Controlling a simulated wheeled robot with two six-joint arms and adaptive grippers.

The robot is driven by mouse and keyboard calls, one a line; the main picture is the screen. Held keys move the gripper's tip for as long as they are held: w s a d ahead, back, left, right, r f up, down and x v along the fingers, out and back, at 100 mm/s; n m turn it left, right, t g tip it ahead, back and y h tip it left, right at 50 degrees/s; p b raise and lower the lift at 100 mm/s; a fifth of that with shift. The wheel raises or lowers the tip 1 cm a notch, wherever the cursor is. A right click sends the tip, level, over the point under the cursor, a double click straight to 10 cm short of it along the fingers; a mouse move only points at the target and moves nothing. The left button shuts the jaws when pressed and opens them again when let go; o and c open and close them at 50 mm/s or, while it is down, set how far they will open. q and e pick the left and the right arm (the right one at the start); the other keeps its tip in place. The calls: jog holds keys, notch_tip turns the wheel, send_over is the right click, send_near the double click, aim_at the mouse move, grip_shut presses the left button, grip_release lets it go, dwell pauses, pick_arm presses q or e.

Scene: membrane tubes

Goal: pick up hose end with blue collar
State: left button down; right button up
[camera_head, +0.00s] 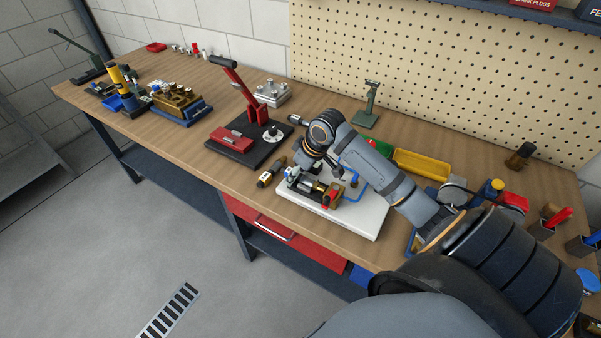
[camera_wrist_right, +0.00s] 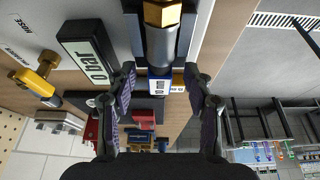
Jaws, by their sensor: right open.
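In the right wrist view a grey cylindrical hose end with a blue collar (camera_wrist_right: 160,86) lies between my right gripper's fingers (camera_wrist_right: 160,74). The collar carries a white "10 mm" label. A brass hex fitting (camera_wrist_right: 162,14) joins the cylinder above it. The fingers are open, one on each side of the collar, with a visible gap on both sides. In the head view my right gripper (camera_head: 304,160) is low over the left end of a white board (camera_head: 368,220); the arm partly hides the parts there. My left gripper is not in view.
A red lever press (camera_head: 240,90) stands left of the board. A yellow tray (camera_head: 421,165) is behind my arm.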

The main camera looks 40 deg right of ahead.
grip_shut()
jog(key=shift+r, duration=0.1)
